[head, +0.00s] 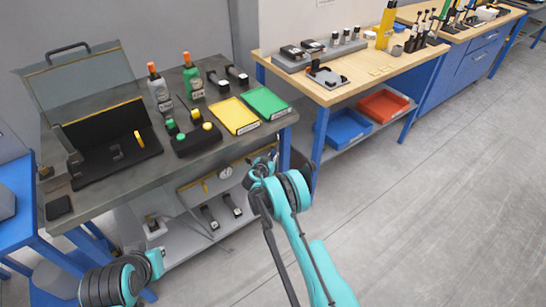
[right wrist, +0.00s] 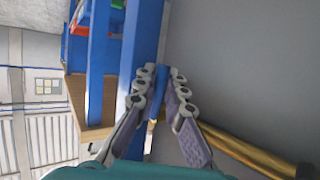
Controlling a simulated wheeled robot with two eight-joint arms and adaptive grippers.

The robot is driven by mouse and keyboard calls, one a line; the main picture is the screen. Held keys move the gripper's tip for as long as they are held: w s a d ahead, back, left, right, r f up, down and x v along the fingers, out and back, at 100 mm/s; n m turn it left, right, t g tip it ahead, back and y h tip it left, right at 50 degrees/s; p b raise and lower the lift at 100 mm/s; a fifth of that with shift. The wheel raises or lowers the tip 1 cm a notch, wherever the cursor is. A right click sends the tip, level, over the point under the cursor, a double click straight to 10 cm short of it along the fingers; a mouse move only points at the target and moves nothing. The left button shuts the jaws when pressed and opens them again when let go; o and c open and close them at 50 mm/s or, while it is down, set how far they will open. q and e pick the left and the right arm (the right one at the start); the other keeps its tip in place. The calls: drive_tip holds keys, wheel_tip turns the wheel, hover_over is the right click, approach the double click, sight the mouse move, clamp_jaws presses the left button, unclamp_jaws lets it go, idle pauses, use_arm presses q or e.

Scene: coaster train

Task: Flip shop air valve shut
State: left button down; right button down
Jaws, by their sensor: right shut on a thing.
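The brass-coloured air pipe (right wrist: 250,148) runs along the wall below the grey workbench; in the head view a round gauge (head: 226,172) sits on it. My right gripper (head: 268,162) is at the right end of this pipe, under the bench's front right corner. In the right wrist view its two fingers (right wrist: 160,78) are closed around a narrow blue piece (right wrist: 159,92), which looks like the valve handle. A brass-coloured part (right wrist: 151,126) shows just below it. The valve body is mostly hidden by the fingers. Of my left arm only links show at the lower left; its gripper is out of sight.
The grey workbench (head: 75,205) carries an open case, bottles, and yellow and green trays. Its blue leg (head: 285,148) stands close beside my right gripper. A lower shelf (head: 190,240) holds black-handled items. The floor on the right is clear.

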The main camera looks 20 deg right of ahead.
drive_tip(key=shift+d+n+t+h, duration=0.25)
drive_tip(key=shift+n+t+h, duration=0.05)
drive_tip(key=shift+t+h, duration=0.1)
drive_tip(key=c, duration=1.9)
unclamp_jaws()
drive_tip(key=shift+o, duration=0.2)
drive_tip(key=v, duration=1.2)
drive_tip(key=shift+w, duration=0.1)
